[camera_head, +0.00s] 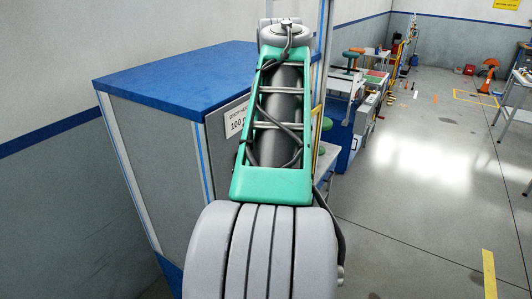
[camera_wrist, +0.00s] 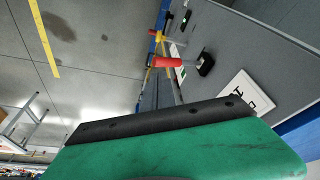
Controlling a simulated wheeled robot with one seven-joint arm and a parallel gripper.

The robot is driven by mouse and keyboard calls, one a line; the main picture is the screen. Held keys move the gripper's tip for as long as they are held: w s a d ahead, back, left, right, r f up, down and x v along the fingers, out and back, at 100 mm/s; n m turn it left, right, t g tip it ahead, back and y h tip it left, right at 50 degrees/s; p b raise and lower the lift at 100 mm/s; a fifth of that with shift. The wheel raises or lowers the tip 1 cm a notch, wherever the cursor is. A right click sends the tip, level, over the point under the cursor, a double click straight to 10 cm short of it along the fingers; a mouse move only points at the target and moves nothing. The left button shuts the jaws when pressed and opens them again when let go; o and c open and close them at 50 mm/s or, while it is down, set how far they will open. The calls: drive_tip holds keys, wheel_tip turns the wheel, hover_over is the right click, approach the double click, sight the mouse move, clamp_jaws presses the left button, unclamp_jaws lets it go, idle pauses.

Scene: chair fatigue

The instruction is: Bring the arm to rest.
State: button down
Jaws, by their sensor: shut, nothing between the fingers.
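My arm (camera_head: 272,150) reaches forward from the bottom centre of the head view, a green and grey link between large grey joints. It is extended, with its far joint level with the top of a blue-topped grey cabinet. My gripper cannot be made out in the head view. In the wrist view my gripper (camera_wrist: 165,120) shows as a green body with a black bolted edge across the bottom. It is shut and empty, and nothing is seen touching it.
The cabinet (camera_head: 190,72) stands close at left, with a white sign (camera_head: 237,117) on its front. The wrist view shows a sign (camera_wrist: 243,98), a black knob (camera_wrist: 205,63) and a red handle (camera_wrist: 168,63) near my gripper. Open floor (camera_head: 420,180) lies right.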

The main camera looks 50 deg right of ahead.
drive_tip(key=shift+s+r, duration=0.2)
drive_tip(key=shift+r, duration=0.35)
drive_tip(key=shift+w+f, duration=0.1)
drive_tip(key=w+a+f+n+t+b, duration=0.1)
drive_tip(key=w+a+f+n, duration=0.15)
drive_tip(key=a, duration=0.25)
drive_tip(key=w+a+f+n, duration=0.1)
drive_tip(key=w+a+f, duration=0.2)
drive_tip(key=w+a, duration=0.15)
drive_tip(key=a+f+n+y+b, duration=0.1)
drive_tip(key=a+f+n, duration=0.2)
drive_tip(key=a+f, duration=0.6)
drive_tip(key=s+a+f+n+t+y+b, duration=0.1)
drive_tip(key=a+f+n, duration=0.3)
drive_tip(key=a+f, duration=0.5)
drive_tip(key=a+b, duration=0.1)
drive_tip(key=a, duration=0.7)
drive_tip(key=shift+a+f+t+y, duration=0.3)
drive_tip(key=shift+a+f+y, duration=0.05)
drive_tip(key=shift+a+y, duration=0.05)
drive_tip(key=shift+s+n, duration=0.1)
drive_tip(key=shift+n, duration=0.15)
